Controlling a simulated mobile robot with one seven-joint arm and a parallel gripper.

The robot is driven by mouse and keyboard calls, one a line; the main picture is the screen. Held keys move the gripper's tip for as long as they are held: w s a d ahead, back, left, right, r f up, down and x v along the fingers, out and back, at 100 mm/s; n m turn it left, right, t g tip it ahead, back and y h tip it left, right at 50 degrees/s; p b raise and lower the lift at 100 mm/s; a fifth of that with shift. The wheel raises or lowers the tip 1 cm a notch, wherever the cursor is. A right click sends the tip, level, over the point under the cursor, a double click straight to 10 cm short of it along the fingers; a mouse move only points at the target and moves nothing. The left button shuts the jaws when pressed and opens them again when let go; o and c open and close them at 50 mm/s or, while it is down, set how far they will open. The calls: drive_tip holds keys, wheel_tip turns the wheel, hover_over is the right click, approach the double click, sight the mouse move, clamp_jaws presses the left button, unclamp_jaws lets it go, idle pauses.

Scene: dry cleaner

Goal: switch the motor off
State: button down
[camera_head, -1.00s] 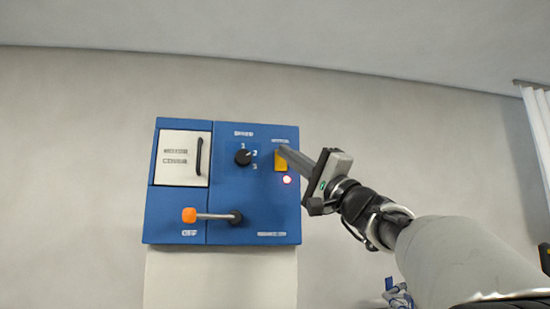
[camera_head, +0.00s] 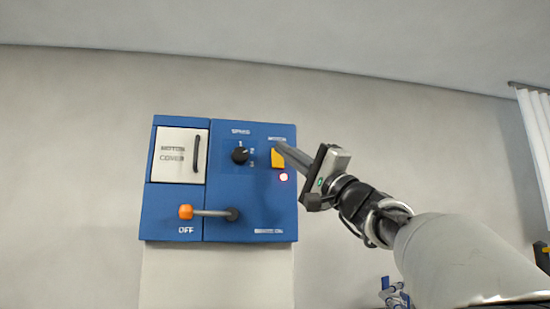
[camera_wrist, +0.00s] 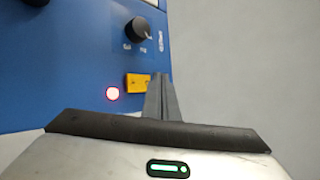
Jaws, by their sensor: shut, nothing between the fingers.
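A blue control panel (camera_head: 222,190) faces me. Its yellow motor switch (camera_head: 277,159) is at the upper right, under the "MOTOR" label, and also shows in the wrist view (camera_wrist: 136,83). A small red lamp (camera_head: 284,177) below the switch is lit, and it glows in the wrist view (camera_wrist: 112,93). My gripper (camera_head: 281,147) is shut and empty. Its fingertips are at the upper right part of the switch and hide some of it. In the wrist view the closed fingers (camera_wrist: 160,84) overlap the switch's right side. I cannot tell whether they touch it.
A black speed knob (camera_head: 240,155) is left of the switch. A white motor cover (camera_head: 180,155) with a dark handle is at the upper left. Below it, a lever with an orange knob (camera_head: 186,212) points left, above "OFF".

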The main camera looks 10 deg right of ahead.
drive_tip(key=shift+s, duration=0.1)
drive_tip(key=shift+s+f+b, duration=0.2)
drive_tip(key=shift+s+b, duration=0.75)
drive_tip(key=shift+s, duration=0.3)
drive_tip(key=shift+s+f+b, duration=0.15)
drive_tip(key=shift+s+b, duration=0.75)
drive_tip(key=shift+s, duration=0.35)
